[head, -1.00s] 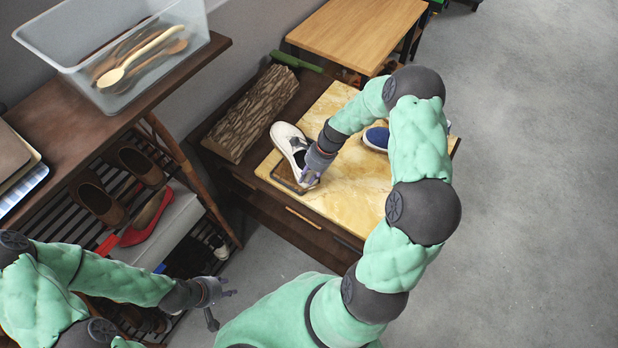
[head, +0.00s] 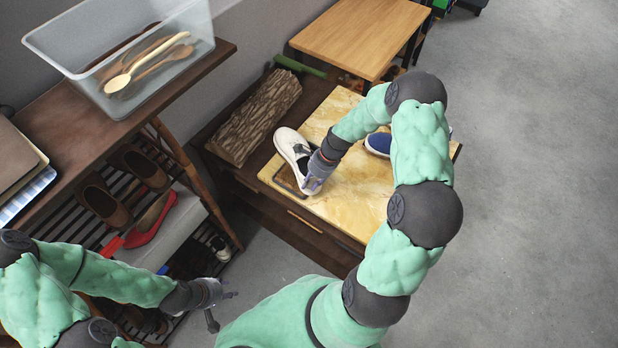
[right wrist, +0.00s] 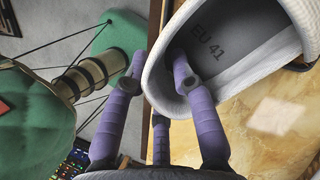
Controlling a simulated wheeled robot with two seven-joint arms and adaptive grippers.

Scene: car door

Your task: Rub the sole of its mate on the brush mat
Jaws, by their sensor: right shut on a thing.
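A white shoe (head: 289,146) with a dark opening lies sole down over the brush mat (head: 282,184), a dark-rimmed rectangle on the yellowish stone board (head: 345,205). The shoe hides most of the mat. I cannot tell whether its sole touches the bristles. My right gripper (head: 313,184) is shut on the shoe's heel. In the right wrist view, the white shoe (right wrist: 291,20) shows "EU 41" on its insole, with one purple finger inside the heel and others outside. A blue shoe (head: 378,144) stands further right on the board, partly behind my right arm. My left gripper (head: 218,306) is open and empty.
A log (head: 258,117) lies left of the board on the dark cabinet (head: 270,207). A shoe rack at left holds brown shoes (head: 101,206) and a red shoe (head: 150,224). A clear bin (head: 120,55) of wooden spoons stands above. The floor at right is clear.

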